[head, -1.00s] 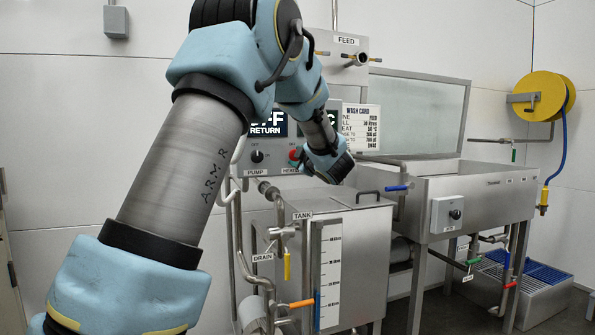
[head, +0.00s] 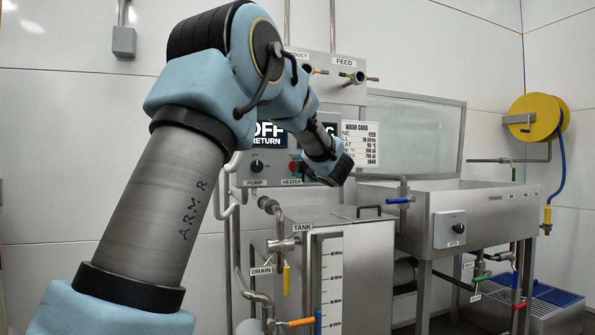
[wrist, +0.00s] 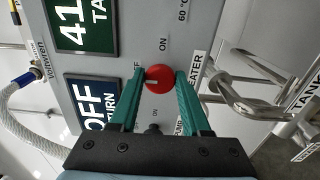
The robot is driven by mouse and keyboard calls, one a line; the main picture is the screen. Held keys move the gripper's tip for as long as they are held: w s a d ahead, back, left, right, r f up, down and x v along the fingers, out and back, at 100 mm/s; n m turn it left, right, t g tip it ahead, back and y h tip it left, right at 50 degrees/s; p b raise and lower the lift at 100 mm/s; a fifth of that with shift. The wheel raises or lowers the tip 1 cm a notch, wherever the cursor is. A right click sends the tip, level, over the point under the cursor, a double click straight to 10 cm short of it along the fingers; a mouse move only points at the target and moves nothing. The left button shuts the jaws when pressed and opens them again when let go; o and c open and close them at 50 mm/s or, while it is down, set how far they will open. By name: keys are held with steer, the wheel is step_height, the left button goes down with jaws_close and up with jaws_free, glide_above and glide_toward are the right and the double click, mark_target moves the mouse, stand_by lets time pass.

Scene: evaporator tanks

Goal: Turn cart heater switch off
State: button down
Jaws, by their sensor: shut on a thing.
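The heater switch (wrist: 159,78) is a round red knob on the grey control panel (wrist: 200,18). In the wrist view it sits between the teal fingers of my gripper (wrist: 161,80), which is shut on it. A short white mark on the knob points to picture left, near the partly hidden OFF lettering. The ON lettering (wrist: 163,44) stands above the knob in that view. In the head view my wrist and gripper (head: 303,167) reach the panel from the right, above the HEATER label (head: 292,182), and hide most of the knob.
The black pump knob (head: 257,166) is left of the heater switch. Two displays sit above; one reads OFF RETURN (head: 268,133). A steel tank (head: 355,260) and pipes stand below the panel. A sink (head: 470,205) with a control box (head: 449,229) is to the right.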

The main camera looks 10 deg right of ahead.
stand_by(0.3)
steer(key=shift+c, duration=1.9)
jaws_free()
steer(key=s+d, duration=0.1)
steer(key=s, duration=0.9)
steer(key=shift+s+d, duration=0.2)
steer(key=shift+s, duration=0.2)
